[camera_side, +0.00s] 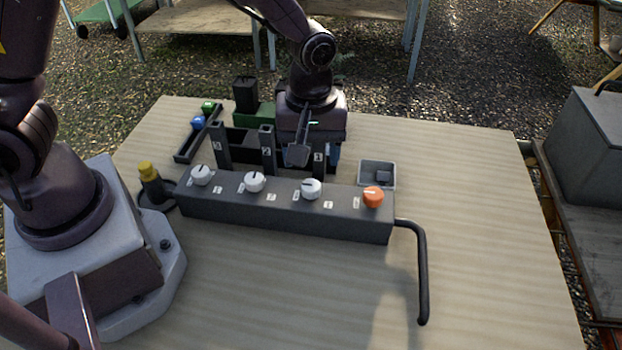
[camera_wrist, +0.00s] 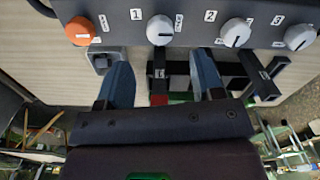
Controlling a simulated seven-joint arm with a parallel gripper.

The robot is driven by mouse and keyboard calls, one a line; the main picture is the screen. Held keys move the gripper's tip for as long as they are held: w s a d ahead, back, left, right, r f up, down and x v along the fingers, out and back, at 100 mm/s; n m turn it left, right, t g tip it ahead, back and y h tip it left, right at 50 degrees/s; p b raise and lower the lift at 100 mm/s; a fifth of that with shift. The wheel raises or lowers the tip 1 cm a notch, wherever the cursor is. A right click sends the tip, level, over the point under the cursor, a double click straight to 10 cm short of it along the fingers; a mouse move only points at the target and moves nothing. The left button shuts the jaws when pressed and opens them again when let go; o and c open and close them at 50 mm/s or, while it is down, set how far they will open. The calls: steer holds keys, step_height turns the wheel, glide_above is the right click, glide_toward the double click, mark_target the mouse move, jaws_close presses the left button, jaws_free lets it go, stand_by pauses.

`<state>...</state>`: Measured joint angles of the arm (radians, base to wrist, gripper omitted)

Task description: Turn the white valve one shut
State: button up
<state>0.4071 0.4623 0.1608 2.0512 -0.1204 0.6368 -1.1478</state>
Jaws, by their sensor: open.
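A dark manifold block (camera_side: 285,219) carries three white knobs and one orange knob in a row. The white knob beside the orange one (camera_side: 311,188) is next to the label 1 and shows in the wrist view (camera_wrist: 160,30); its dark pointer line lies roughly along the block. The other white knobs (camera_side: 255,182) (camera_side: 201,175) sit further left in the side view. My gripper (camera_side: 308,156) is open and empty, pointing down just behind the block near white knob one, apart from it. In the wrist view its two fingers (camera_wrist: 163,78) are spread wide, below this knob.
The orange knob (camera_side: 373,197) is close to white knob one. Numbered dark posts (camera_side: 267,150) stand behind the block. A grey bin (camera_side: 377,167) holds a dark cube. A black pipe (camera_side: 423,270) bends off the right end. The front of the table is clear.

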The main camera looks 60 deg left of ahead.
mark_target(311, 184)
step_height(311, 184, down, 7)
steer(key=shift+r, duration=0.1)
stand_by(0.3)
steer(key=c, duration=0.9)
